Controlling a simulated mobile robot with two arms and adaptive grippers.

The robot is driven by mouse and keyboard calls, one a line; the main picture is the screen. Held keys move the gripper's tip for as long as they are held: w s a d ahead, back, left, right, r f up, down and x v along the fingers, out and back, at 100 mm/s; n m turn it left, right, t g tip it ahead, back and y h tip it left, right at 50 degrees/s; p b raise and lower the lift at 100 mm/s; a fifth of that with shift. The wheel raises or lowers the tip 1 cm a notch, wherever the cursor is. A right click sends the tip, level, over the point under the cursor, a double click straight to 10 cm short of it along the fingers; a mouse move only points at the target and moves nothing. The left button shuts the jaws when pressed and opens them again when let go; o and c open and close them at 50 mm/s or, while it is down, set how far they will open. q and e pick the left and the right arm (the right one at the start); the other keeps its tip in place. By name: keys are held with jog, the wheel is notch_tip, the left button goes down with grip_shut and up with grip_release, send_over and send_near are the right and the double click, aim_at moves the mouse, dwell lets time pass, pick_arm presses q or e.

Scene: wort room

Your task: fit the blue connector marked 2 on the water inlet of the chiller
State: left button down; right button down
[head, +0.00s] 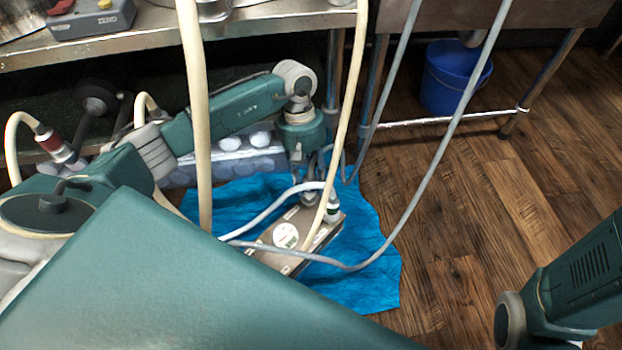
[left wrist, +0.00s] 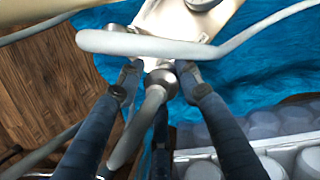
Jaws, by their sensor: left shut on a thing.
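The chiller (head: 262,258), a flat metal block with a round white label, lies on a blue cloth. My left gripper (head: 311,190) reaches down over its far end. In the left wrist view the fingers (left wrist: 160,82) are closed around a connector (left wrist: 160,76) on the end of a grey hose, right at the edge of the chiller (left wrist: 163,20). No blue colour or number shows on this connector, and I cannot tell whether it touches the inlet. A pale fitting (head: 332,208) stands on the chiller's right corner. My right gripper is out of view.
Cream hoses (head: 196,110) and a grey hose (head: 450,135) hang across the space above the chiller. The blue cloth (head: 375,275) covers the floor around it. A blue bucket (head: 445,80) stands under the right table. A crate (head: 235,160) lies behind my left arm.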

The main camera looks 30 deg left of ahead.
pick_arm(q)
jog(key=shift+f+b, duration=0.6)
jog(key=shift+f, duration=0.2)
jog(key=c, duration=1.1)
grip_release()
